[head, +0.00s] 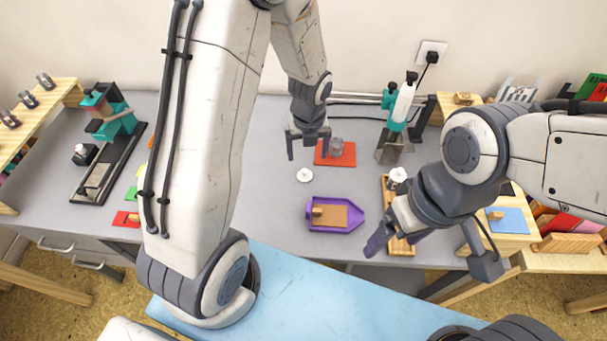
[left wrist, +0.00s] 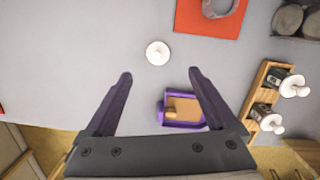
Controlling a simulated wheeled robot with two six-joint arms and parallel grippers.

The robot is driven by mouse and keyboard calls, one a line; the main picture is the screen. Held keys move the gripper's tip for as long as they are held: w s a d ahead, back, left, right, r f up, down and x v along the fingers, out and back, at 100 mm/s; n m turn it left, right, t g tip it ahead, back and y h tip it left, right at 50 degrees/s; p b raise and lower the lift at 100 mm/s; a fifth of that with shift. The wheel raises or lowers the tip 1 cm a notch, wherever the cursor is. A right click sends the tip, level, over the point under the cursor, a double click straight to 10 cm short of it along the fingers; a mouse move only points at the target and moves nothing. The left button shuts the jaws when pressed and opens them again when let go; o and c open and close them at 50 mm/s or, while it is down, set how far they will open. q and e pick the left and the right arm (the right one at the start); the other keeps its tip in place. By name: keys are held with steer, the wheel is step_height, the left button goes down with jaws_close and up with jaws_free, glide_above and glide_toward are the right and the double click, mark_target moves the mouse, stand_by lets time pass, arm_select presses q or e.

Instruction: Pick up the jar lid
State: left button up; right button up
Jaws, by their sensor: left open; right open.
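The jar lid looks like a small white round disc (head: 304,175) lying on the grey table, just in front of the red mat. It also shows in the left wrist view (left wrist: 157,53), a little beyond the gap between my fingertips. A grey, see-through jar (head: 336,147) stands on the red mat (head: 322,160). My left gripper (head: 308,153) is open and empty, above the table behind the lid in the head view; its dark fingers (left wrist: 160,76) are spread apart. My right gripper (head: 396,242) is open and empty, over the table's front edge by the wooden rack.
A purple tray (head: 320,228) with a wooden-handled block lies in front of the lid. A wooden rack (head: 402,248) with white-knobbed stamps (left wrist: 294,86) stands to the right. A teal press (head: 395,110) is at the back right, another at the left. Table around the lid is clear.

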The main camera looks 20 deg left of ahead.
arm_select(q)
glide_above(305, 171)
steer(key=f, duration=0.4)
steer(key=shift+s+d+f+b, duration=0.2)
steer(key=shift+d+b, duration=0.1)
steer(key=f, duration=0.1)
steer(key=f+b, duration=0.1)
steer(key=f, duration=0.3)
steer(key=shift+w+a+b, duration=0.15)
steer(key=shift+a+b, duration=0.1)
steer(key=shift+b, duration=0.15)
jaws_close()
steer(key=shift+r, duration=0.15)
